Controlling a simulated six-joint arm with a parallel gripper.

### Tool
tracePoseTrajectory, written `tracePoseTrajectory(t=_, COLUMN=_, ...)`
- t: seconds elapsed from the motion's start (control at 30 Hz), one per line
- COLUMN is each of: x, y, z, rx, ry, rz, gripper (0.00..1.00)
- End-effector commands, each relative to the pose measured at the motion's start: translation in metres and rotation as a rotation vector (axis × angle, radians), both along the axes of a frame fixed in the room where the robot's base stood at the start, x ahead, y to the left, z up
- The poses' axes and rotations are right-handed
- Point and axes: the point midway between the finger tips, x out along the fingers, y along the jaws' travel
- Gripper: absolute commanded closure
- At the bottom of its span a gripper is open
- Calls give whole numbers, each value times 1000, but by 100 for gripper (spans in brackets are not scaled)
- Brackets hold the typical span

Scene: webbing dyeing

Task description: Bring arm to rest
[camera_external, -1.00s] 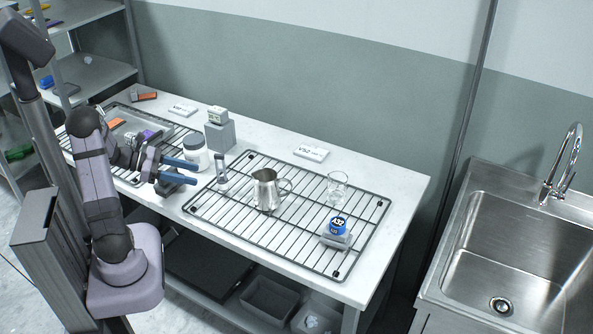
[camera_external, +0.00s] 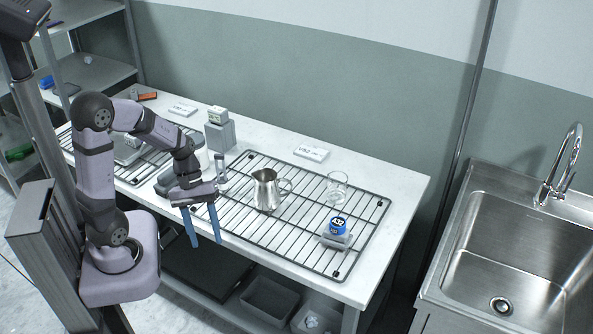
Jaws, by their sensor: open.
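My gripper (camera_external: 206,238) has two blue fingers that point down and stand apart, with nothing between them. It hangs at the front edge of the white table (camera_external: 392,215), left of the right wire rack (camera_external: 300,256). My arm rises from its base at the left and bends over the left part of the table. It hides part of the left wire rack (camera_external: 68,141) and most of the white jar behind it.
On the right rack stand a metal pitcher (camera_external: 266,190), a glass beaker (camera_external: 337,186) and a blue-labelled container (camera_external: 338,227) on a grey block. A grey device (camera_external: 219,130) and label cards (camera_external: 311,153) are behind. A sink (camera_external: 515,245) is at the right.

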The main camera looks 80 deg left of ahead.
Motion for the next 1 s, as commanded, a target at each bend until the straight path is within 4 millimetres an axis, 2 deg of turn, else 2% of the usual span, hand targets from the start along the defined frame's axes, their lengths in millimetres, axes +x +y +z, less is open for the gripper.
tracePoseTrajectory(t=0.03, x=-3, y=-12, z=6, rx=50, ry=-10, rz=-133, gripper=53)
tracePoseTrajectory(t=0.1, x=-8, y=-22, z=7, rx=122, ry=-29, rz=-309, gripper=53)
tracePoseTrajectory(t=0.3, x=-15, y=-42, z=15, rx=300, ry=-112, rz=-790, gripper=53)
tracePoseTrajectory(t=0.5, x=-12, y=-56, z=23, rx=413, ry=-197, rz=-1128, gripper=53)
tracePoseTrajectory(t=0.7, x=-9, y=-62, z=26, rx=458, ry=-239, rz=-1269, gripper=53)
tracePoseTrajectory(t=1.0, x=-9, y=-63, z=26, rx=462, ry=-243, rz=-1284, gripper=53)
